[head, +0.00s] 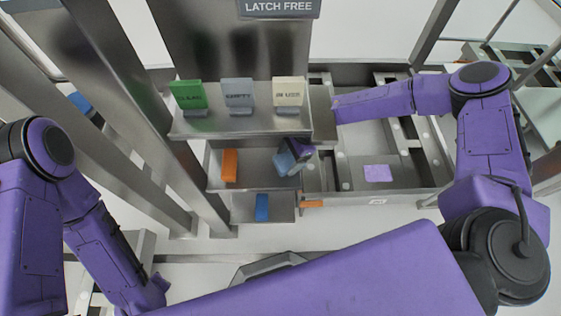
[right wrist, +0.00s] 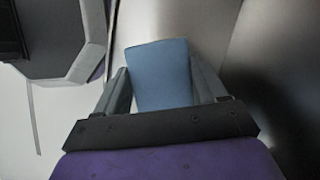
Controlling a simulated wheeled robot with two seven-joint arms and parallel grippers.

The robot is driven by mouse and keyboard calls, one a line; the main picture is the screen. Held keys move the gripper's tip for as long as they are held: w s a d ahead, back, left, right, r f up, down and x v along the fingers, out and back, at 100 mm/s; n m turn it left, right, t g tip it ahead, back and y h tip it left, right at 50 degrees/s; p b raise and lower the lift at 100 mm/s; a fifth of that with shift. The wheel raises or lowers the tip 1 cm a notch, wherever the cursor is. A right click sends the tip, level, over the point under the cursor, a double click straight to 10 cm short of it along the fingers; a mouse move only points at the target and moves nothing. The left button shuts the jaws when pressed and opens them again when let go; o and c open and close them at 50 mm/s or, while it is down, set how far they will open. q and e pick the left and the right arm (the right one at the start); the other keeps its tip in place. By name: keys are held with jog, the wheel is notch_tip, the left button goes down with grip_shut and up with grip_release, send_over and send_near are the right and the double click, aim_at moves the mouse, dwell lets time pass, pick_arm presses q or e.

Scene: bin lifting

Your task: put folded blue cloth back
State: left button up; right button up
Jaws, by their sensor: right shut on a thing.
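The folded blue cloth (head: 284,163) is a light blue block at the right end of the middle shelf (head: 254,180) in the head view. My right gripper (head: 291,158) is shut on it, reaching in from the right and partly hiding it. In the right wrist view the cloth (right wrist: 160,62) stands out between the two grey fingers of the gripper (right wrist: 162,85). I cannot tell whether the cloth touches the shelf. My left arm is at the lower left of the head view, and its fingers do not show.
An orange block (head: 230,165) is on the middle shelf's left. Green (head: 188,95), grey (head: 237,94) and cream (head: 289,93) signs stand on the upper shelf (head: 222,126). A darker blue item (head: 262,207) is on the lower shelf. A lilac piece (head: 378,173) lies to the right.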

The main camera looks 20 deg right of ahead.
aim_at(281, 162)
jog(key=a, duration=0.3)
jog(key=shift+s+f, duration=0.2)
jog(key=shift+f, duration=0.5)
jog(key=shift+w+d, duration=0.1)
jog(key=shift+d, duration=0.05)
jog(key=shift+f, duration=0.1)
jog(key=shift+f, duration=0.15)
jog(key=o, duration=0.7)
jog(key=shift+o, duration=0.2)
